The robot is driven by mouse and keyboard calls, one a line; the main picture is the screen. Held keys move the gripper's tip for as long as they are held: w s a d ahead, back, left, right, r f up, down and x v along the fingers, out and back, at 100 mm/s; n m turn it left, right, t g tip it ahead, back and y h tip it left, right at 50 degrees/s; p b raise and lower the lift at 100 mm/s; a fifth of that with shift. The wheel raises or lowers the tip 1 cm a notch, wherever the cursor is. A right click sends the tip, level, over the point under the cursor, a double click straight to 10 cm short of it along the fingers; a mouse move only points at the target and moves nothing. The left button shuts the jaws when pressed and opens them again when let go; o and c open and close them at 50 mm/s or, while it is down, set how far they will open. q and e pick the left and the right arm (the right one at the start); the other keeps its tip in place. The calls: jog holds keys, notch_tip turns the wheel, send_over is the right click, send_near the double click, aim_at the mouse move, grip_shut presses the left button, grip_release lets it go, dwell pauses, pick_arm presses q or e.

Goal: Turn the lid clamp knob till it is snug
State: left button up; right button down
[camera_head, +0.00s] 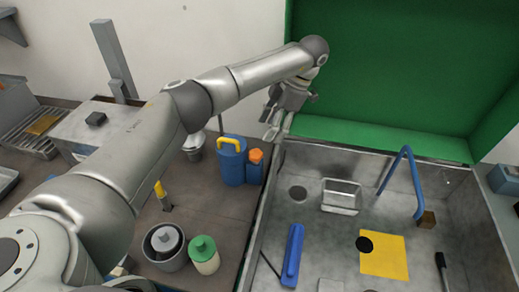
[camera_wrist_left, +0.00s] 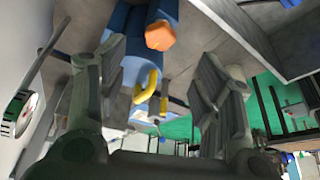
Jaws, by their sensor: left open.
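A blue container (camera_head: 231,165) with a yellow handle (camera_head: 230,143) stands on the brown worktop, left of the metal basin. An orange knob-like cap (camera_head: 256,155) sits on a smaller blue part at its right side. I cannot tell for sure that this is the lid clamp knob. My left gripper (camera_head: 272,128) hangs above and beyond the cap, apart from it. In the left wrist view, the open fingers of my left gripper (camera_wrist_left: 165,90) are empty, with the orange cap (camera_wrist_left: 160,36) and yellow handle (camera_wrist_left: 147,86) showing beyond them. My right gripper is out of view.
The metal basin (camera_head: 318,235) holds a blue tool (camera_head: 292,255), a yellow sheet (camera_head: 385,258) and a blue bent pipe (camera_head: 407,180). A grey pot (camera_head: 165,247) and a green-lidded jar (camera_head: 204,255) stand on the worktop. A green panel (camera_head: 390,70) rises behind the basin.

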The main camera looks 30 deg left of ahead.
aim_at(257, 153)
pick_arm(q)
jog(key=p+x, duration=0.1)
jog(key=x, duration=0.8)
jog(key=shift+a+f, duration=0.1)
jog(key=shift+f, duration=0.25)
jog(key=shift+c, duration=0.4)
jog(key=c, duration=1)
